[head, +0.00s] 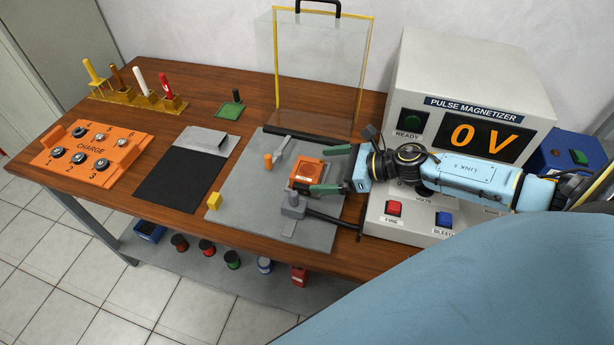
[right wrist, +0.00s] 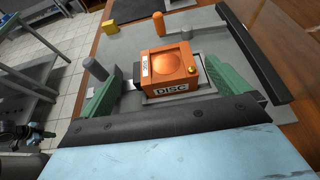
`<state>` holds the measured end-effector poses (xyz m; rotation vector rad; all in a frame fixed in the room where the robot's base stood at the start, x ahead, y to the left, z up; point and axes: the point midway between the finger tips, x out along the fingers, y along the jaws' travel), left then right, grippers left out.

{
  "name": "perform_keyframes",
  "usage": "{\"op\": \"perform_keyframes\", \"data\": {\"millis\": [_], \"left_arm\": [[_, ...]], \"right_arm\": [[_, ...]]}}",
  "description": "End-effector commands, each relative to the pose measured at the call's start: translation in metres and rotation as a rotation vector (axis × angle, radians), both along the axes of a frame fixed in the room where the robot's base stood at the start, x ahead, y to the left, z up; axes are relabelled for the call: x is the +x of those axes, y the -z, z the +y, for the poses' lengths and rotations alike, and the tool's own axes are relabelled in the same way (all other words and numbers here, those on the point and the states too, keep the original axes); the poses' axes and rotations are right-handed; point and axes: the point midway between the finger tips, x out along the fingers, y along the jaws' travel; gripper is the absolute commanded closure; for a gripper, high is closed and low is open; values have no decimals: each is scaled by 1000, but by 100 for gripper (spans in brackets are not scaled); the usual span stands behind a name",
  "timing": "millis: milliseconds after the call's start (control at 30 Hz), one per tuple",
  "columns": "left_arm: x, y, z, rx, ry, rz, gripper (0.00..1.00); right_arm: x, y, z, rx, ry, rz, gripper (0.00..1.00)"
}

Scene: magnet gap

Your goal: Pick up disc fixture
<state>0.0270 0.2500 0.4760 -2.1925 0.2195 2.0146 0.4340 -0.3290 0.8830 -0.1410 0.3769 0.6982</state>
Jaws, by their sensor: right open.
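The disc fixture (head: 305,176) is an orange block on the grey plate (head: 256,205) in the head view. In the right wrist view the disc fixture (right wrist: 168,77) shows a DISC label on its side, a round recess on top and a small brass knob at one corner. My right gripper (head: 316,170) is open, with its green fingers on either side of the fixture. In the right wrist view, gaps show between the right gripper (right wrist: 160,68) fingers and the block. My left gripper is not in view.
A grey clamp post (head: 293,204) stands close to the near finger. A clear shield (head: 318,62) stands behind, and the pulse magnetizer (head: 462,85) is at right. A black mat (head: 183,172) lies left.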

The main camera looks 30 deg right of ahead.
Motion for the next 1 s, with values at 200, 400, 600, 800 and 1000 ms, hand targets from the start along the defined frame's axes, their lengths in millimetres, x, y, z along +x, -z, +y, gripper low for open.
{"op": "perform_keyframes", "data": {"millis": [200,400,600,800,1000], "left_arm": [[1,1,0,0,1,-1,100],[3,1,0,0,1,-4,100],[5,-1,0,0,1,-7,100],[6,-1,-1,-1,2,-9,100],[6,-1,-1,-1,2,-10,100]], "right_arm": [[11,14,8,2,1,-3,0],[20,18,17,3,1,-3,0],[42,30,35,4,2,-3,0],[53,38,45,2,1,-1,0],[53,38,45,1,1,0,0]]}}
